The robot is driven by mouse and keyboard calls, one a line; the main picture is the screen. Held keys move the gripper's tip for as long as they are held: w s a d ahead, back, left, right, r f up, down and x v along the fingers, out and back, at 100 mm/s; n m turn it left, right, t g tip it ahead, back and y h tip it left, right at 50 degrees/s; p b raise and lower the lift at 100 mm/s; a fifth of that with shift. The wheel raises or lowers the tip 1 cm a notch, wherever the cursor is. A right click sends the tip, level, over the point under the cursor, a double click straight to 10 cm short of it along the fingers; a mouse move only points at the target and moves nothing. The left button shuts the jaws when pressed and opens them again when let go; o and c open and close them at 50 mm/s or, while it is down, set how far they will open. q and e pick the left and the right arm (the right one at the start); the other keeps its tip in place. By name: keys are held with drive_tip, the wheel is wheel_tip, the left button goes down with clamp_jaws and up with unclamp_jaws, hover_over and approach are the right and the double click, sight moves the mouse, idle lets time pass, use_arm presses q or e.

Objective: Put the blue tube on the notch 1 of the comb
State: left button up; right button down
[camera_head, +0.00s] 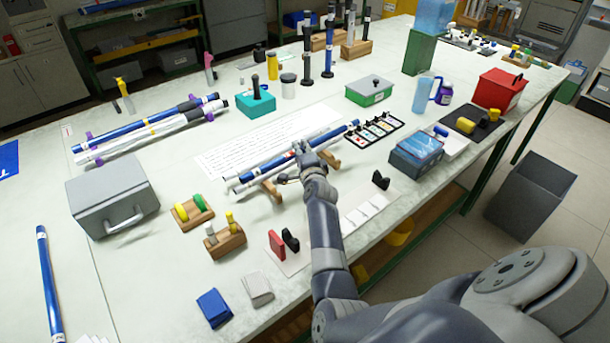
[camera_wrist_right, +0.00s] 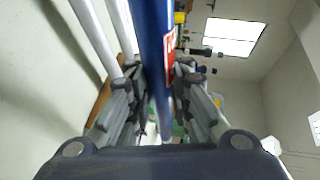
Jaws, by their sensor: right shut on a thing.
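My right gripper (camera_head: 303,156) is shut on a blue tube (camera_head: 268,167) near the middle of the table. In the right wrist view the same blue tube (camera_wrist_right: 154,50), with a red and white label, passes between the two fingers (camera_wrist_right: 155,80). White tubes (camera_wrist_right: 92,35) run alongside it, and they also show in the head view (camera_head: 240,187). Wooden supports, apparently the comb (camera_head: 271,191), show under the tubes, partly hidden by my gripper. I cannot tell whether the blue tube touches a notch. My left gripper is out of view.
Blue and white tubes (camera_head: 150,130) lie in purple holders at the far left. Another blue tube (camera_head: 49,285) lies at the left edge. A grey box (camera_head: 112,198), wooden blocks (camera_head: 225,240) and a blue box (camera_head: 416,153) stand around the comb. A printed white sheet (camera_head: 225,155) lies behind.

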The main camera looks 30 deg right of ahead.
wheel_tip(320, 180, down, 6)
drive_tip(key=b, duration=0.5)
drive_tip(key=shift+r, duration=0.2)
wheel_tip(320, 180, down, 4)
drive_tip(key=b, duration=0.4)
drive_tip(key=shift+f+b, duration=0.2)
drive_tip(key=shift+b, duration=0.15)
drive_tip(key=shift+f, duration=0.1)
drive_tip(key=c, duration=1.5)
unclamp_jaws()
drive_tip(key=shift+o, duration=0.2)
